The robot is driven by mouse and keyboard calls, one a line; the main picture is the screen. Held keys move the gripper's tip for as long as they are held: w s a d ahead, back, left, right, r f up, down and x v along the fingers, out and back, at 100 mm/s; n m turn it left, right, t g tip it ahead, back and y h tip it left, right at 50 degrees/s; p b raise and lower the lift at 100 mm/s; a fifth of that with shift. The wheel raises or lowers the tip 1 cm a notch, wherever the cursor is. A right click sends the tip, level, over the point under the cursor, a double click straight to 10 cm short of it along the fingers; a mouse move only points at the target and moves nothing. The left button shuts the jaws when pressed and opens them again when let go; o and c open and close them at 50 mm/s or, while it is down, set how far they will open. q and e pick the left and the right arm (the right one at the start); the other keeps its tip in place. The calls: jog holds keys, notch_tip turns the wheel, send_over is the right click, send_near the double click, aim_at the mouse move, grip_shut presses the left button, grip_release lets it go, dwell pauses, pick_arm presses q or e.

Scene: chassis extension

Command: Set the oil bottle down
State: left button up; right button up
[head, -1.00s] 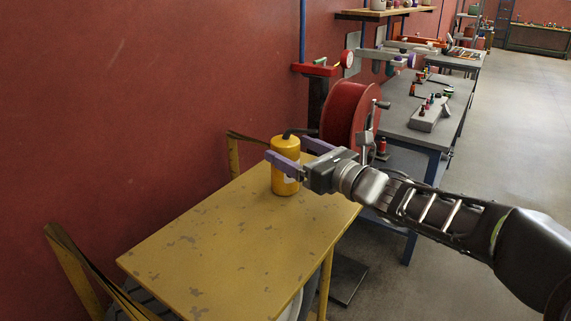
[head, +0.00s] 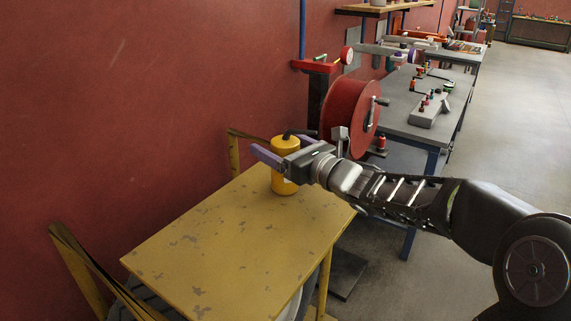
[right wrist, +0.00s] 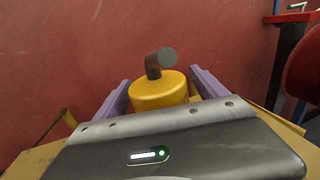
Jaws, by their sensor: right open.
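The yellow oil bottle (head: 284,181) with a dark bent spout stands upright on the far end of the worn yellow table (head: 220,235). My right gripper (head: 281,149) reaches in from the right at the height of the bottle's upper part. Its two purple fingers are open, one on each side of the bottle. In the right wrist view the bottle (right wrist: 158,92) sits between the spread fingers, with a visible gap on each side. The gripper body hides its lower part there. My left gripper is not in view.
A red wall runs along the left and behind the table. A large red reel (head: 349,117) stands just beyond the table. A grey workbench (head: 407,118) with small items is farther right. The near part of the yellow tabletop is clear.

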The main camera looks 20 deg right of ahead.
grip_shut()
notch_tip(320, 180, up, 10)
jog(key=shift+r+p, duration=0.1)
jog(key=shift+p, duration=0.2)
dwell(1.0)
dwell(0.5)
